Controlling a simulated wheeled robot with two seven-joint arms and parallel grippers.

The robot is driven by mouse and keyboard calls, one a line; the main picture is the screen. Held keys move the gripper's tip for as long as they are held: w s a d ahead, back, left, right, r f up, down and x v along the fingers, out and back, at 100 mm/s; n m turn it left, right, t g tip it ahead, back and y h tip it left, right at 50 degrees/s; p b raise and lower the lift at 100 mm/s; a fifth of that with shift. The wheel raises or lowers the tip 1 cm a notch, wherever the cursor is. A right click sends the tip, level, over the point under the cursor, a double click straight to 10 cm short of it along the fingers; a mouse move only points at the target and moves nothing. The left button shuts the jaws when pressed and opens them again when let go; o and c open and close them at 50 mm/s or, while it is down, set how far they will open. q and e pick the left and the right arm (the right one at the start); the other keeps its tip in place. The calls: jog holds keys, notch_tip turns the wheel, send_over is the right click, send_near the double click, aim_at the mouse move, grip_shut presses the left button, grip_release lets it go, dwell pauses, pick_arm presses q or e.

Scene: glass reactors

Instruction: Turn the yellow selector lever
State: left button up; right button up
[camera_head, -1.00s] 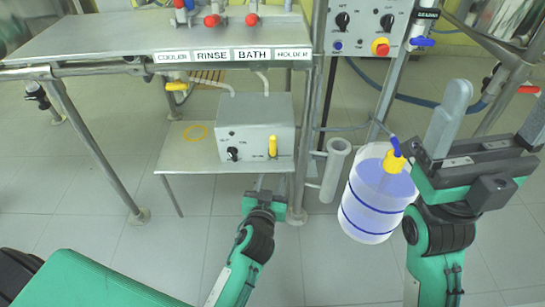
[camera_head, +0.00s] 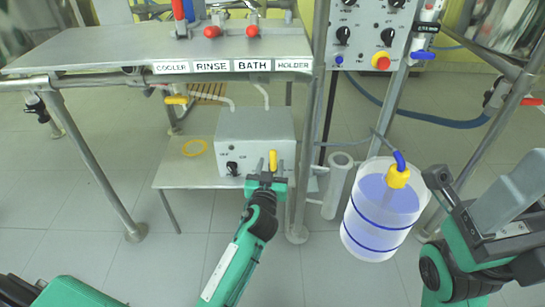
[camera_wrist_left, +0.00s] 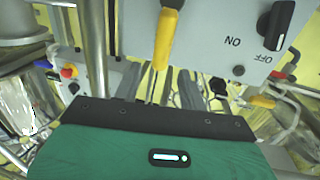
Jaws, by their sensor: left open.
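The yellow selector lever (camera_head: 273,160) is on the front face of a grey control box (camera_head: 255,138) on the low shelf. It points roughly up and down. My left gripper (camera_head: 266,172) is open just in front of the lever, at the lower part of the box face. In the left wrist view the lever (camera_wrist_left: 165,40) hangs close above the gripper's dark edge; whether they touch cannot be told. My right gripper (camera_head: 505,205) is at the right edge, away from the box, its jaw opening unclear.
A black knob (camera_head: 232,168) sits left of the lever. A white container with blue bands (camera_head: 380,215) and a grey tube holder (camera_head: 337,187) stand to the right. A steel bench (camera_head: 150,50) overhangs the box.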

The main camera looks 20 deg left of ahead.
aim_at(273, 156)
pick_arm(q)
jog(key=shift+w+a, duration=0.2)
jog(key=shift+w, duration=0.85)
jog(key=shift+w+a, duration=0.2)
jog(key=shift+w, duration=0.8)
grip_shut()
